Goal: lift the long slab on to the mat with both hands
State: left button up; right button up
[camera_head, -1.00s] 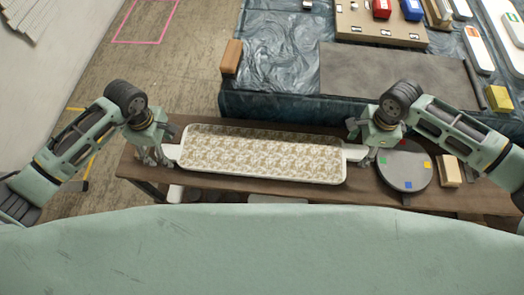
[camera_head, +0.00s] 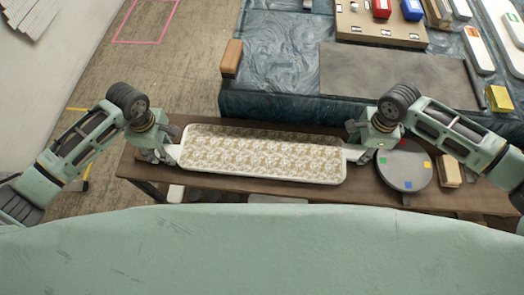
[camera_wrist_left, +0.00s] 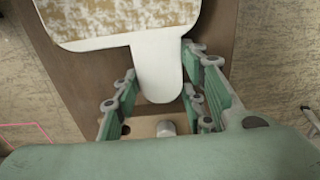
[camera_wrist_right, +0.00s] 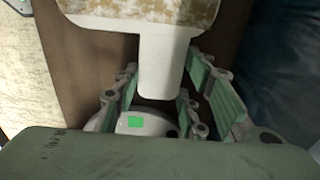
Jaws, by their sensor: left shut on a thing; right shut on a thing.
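The long slab (camera_head: 262,152) is a white tray-like board with a gold-patterned top and a white tab at each end. It lies level over the brown bench in front of me; I cannot tell whether it touches the wood. My left gripper (camera_head: 167,155) is shut on the left tab (camera_wrist_left: 157,65). My right gripper (camera_head: 358,152) is shut on the right tab (camera_wrist_right: 161,62). The mat (camera_head: 395,72) is a dark grey rectangle, flat and bare, on the blue marbled table behind the bench.
The brown bench (camera_head: 215,190) has a round grey disc (camera_head: 404,168) with coloured squares and a pale block (camera_head: 449,171) at right. On the blue table (camera_head: 275,55) stand a brown block (camera_head: 232,57), a yellow block (camera_head: 498,98) and a cardboard board (camera_head: 380,25) with red and blue items.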

pick_arm(q)
grip_shut()
pick_arm(e)
grip_shut()
pick_arm(q)
jog(key=shift+w+r, duration=0.1)
pick_arm(e)
jog(key=shift+r, duration=0.1)
pick_arm(q)
jog(key=shift+r, duration=0.1)
pick_arm(e)
jog(key=shift+r, duration=0.1)
